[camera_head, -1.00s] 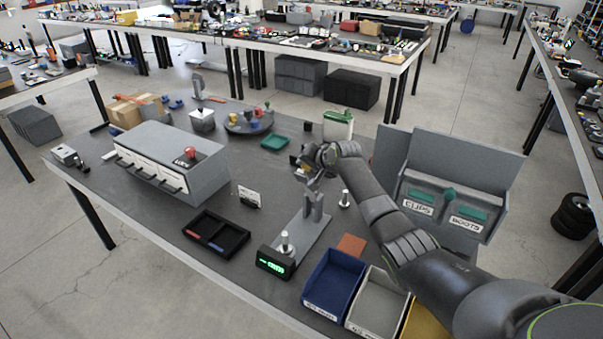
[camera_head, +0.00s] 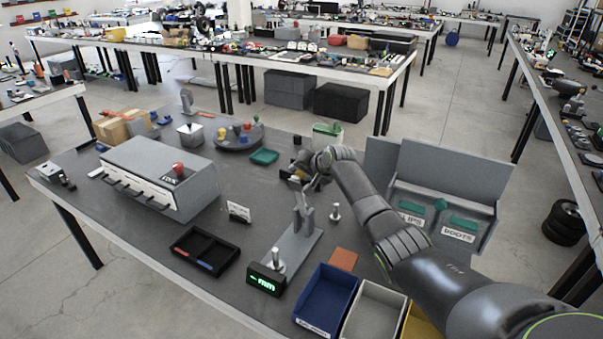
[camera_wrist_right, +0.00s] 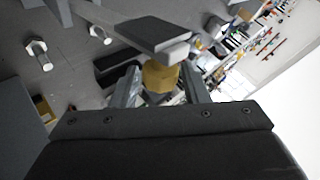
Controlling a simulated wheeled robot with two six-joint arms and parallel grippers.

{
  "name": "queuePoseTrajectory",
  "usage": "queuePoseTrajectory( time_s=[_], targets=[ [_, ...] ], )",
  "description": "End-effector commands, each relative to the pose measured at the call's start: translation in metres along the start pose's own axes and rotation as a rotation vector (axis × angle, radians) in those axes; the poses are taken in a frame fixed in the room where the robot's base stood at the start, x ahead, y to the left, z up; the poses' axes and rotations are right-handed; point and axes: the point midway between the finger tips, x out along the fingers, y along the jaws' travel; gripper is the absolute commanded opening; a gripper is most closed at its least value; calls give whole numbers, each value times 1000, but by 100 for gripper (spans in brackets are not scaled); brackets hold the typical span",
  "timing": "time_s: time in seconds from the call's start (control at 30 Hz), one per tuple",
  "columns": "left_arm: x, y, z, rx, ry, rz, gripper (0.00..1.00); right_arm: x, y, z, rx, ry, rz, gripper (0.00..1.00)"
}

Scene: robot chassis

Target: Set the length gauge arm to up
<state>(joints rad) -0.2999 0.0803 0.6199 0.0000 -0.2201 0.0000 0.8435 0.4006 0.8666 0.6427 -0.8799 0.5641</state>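The length gauge (camera_head: 297,243) stands near the table's front middle, with a flat grey base, upright grey plates, a metal pin and a green-lit display (camera_head: 267,282). My right gripper (camera_head: 300,180) is just behind and above the uprights. In the right wrist view a brass-yellow knob (camera_wrist_right: 160,76) sits between the two fingers (camera_wrist_right: 161,88), which close on its sides. A pale grey block with a dark top (camera_wrist_right: 165,38), seemingly the gauge arm's end, lies just beyond the knob. The arm's angle is partly hidden by my gripper. My left gripper is not in view.
A loose bolt (camera_head: 335,211) stands right of the gauge. Blue bin (camera_head: 326,298) and grey bin (camera_head: 373,310) are at the front right, a black tray (camera_head: 204,252) at left. A grey labelled cabinet (camera_head: 446,185) stands right of my arm. A drawer unit (camera_head: 160,170) is further left.

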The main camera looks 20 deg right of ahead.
Motion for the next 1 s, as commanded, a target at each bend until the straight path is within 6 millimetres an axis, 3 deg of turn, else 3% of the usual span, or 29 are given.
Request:
queuePoseTrajectory(
  time_s=[0.47, 1.0],
  targets=[
    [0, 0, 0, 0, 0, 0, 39, -4, 1, 1, 2, -4, 0, 49],
    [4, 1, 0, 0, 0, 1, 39, -61, 2, 1, -2, -2, 1, 49]
  ],
)
